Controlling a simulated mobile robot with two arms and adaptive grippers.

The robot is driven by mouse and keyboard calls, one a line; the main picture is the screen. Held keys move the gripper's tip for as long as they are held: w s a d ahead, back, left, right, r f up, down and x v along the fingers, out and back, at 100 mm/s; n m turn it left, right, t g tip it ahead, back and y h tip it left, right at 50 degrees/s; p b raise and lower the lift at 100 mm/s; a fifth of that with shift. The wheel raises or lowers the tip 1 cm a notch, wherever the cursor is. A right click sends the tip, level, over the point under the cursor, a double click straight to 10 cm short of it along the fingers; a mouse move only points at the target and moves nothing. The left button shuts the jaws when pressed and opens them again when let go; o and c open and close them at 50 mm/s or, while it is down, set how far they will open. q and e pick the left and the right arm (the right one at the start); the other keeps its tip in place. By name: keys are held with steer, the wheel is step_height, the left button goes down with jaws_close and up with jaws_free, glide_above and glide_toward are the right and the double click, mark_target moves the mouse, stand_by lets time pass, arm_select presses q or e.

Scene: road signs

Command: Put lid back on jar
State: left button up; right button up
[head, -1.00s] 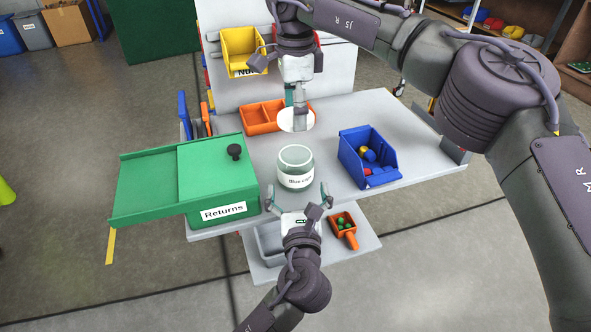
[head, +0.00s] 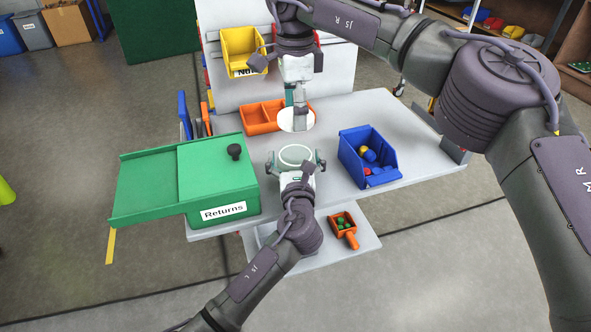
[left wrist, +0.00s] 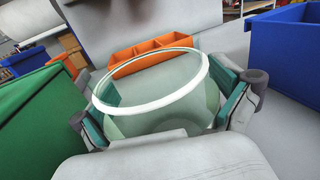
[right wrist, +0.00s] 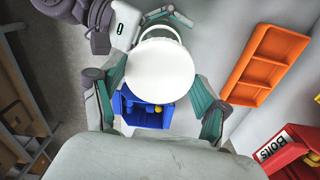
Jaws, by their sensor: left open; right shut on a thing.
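The clear greenish glass jar (head: 296,155) stands open on the grey table, its rim showing in the head view. In the left wrist view the jar (left wrist: 165,108) sits between the two fingers of my left gripper (head: 295,162), which is open with one finger at each side; contact is hard to tell. The round white lid (head: 296,121) is held by my right gripper (head: 297,100), above the table and behind the jar in the head view. In the right wrist view the lid (right wrist: 160,72) is between the fingers and partly covers the view of the jar rim. The jar's label is hidden.
A green box (head: 212,165) labelled Returns stands left of the jar. A blue bin (head: 352,160) with small coloured pieces is to the right. An orange divided tray (head: 258,117) lies behind, and a yellow bin (head: 240,45) hangs on the back panel.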

mark_target(296, 166)
arm_select(q)
steer(key=c, duration=1.5)
steer(key=shift+c, duration=0.2)
arm_select(e)
steer(key=shift+w+f, duration=0.15)
steer(key=shift+f, duration=2.35)
steer(key=shift+f, duration=0.9)
steer(key=shift+f, duration=0.55)
